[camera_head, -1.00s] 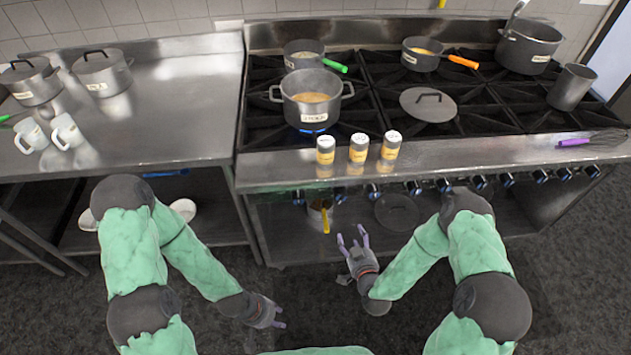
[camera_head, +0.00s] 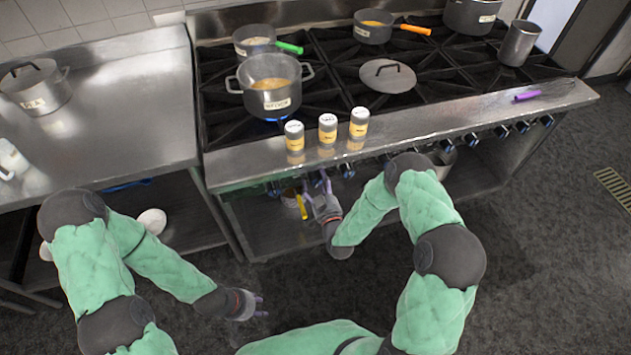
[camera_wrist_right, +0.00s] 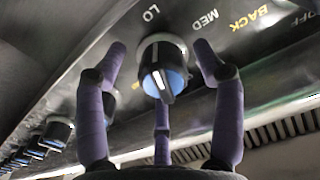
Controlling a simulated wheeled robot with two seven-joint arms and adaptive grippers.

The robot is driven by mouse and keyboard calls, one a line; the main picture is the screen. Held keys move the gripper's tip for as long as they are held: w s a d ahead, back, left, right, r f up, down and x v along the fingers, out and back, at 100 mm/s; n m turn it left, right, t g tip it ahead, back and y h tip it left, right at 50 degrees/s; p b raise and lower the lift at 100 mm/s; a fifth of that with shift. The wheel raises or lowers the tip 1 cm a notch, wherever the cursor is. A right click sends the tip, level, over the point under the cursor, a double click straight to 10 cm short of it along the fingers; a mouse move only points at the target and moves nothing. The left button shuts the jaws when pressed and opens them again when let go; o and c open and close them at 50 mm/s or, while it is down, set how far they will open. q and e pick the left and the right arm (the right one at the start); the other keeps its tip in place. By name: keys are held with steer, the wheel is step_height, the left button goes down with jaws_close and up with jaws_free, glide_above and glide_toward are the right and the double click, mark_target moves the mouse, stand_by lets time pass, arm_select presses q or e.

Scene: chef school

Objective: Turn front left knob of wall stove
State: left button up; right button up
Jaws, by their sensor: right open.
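The stove (camera_head: 225,172) has a row of black-and-blue knobs along its front edge. My right gripper (camera_head: 318,188) is at this row near its left part, below the seasoning jars. In the right wrist view, my open right gripper (camera_wrist_right: 160,48) has its fingers on either side of a knob (camera_wrist_right: 163,72), with a third finger below. The fingers look apart from the knob. Labels LO, MED, BACK and OFF show above it. Another knob (camera_head: 273,188) shows further left in the head view. My left gripper (camera_head: 258,306) is open and empty over the floor.
Three jars (camera_head: 328,130) stand on the stove's front ledge. A large pot (camera_head: 270,88) sits on the front left burner over a blue flame. A steel counter (camera_head: 130,95) stands left of the stove. A shelf below holds a container with a yellow handle (camera_head: 302,206).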

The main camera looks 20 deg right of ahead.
steer(key=shift+w, duration=0.7)
steer(key=shift+s, duration=0.1)
steer(key=c, duration=1.1)
